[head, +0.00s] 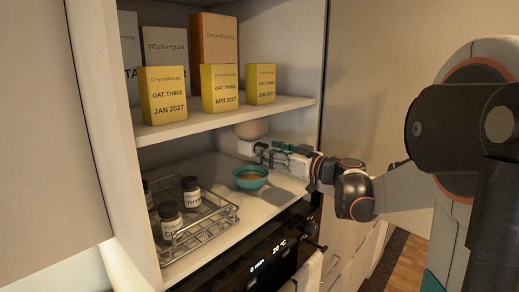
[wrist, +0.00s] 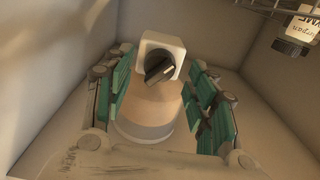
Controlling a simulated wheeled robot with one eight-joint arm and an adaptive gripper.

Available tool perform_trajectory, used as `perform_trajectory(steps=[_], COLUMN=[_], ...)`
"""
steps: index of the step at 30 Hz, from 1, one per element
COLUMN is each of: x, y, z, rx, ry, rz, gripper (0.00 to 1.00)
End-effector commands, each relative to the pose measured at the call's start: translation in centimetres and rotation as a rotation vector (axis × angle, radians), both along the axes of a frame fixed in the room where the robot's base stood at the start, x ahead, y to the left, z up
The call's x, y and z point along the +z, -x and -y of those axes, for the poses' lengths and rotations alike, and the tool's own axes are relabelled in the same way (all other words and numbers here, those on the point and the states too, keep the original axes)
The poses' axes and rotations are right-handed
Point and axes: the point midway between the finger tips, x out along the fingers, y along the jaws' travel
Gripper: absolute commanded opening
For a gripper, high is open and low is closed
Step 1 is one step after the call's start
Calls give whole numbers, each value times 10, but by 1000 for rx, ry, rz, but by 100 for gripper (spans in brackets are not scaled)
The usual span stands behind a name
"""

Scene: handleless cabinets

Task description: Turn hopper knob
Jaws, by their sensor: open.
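The hopper (head: 250,129) is a rounded beige body under the shelf at the back of the cabinet. In the wrist view the hopper (wrist: 145,112) shows a white square block with a dark knob (wrist: 159,68) on it. The knob's bar is tilted, rising to the right. My gripper (head: 264,154) is beside the hopper in the head view, which hides the knob. In the wrist view its teal-padded fingers stand apart on either side of the hopper and knob. I cannot tell whether they touch either.
A teal bowl (head: 250,178) with orange contents stands below the gripper. A wire rack (head: 205,225) with labelled jars is at the front left. The shelf (head: 225,118) above holds yellow boxes (head: 219,88). An oven panel (head: 270,258) lies below.

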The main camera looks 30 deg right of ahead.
Motion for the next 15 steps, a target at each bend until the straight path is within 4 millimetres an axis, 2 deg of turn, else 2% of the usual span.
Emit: perform_trajectory(steps=[6, 15], x=[0, 0], y=[-18, -20], z=[-7, -8], rx=[0, 0], ry=[0, 0], rz=[0, 0], gripper=[52, 52])
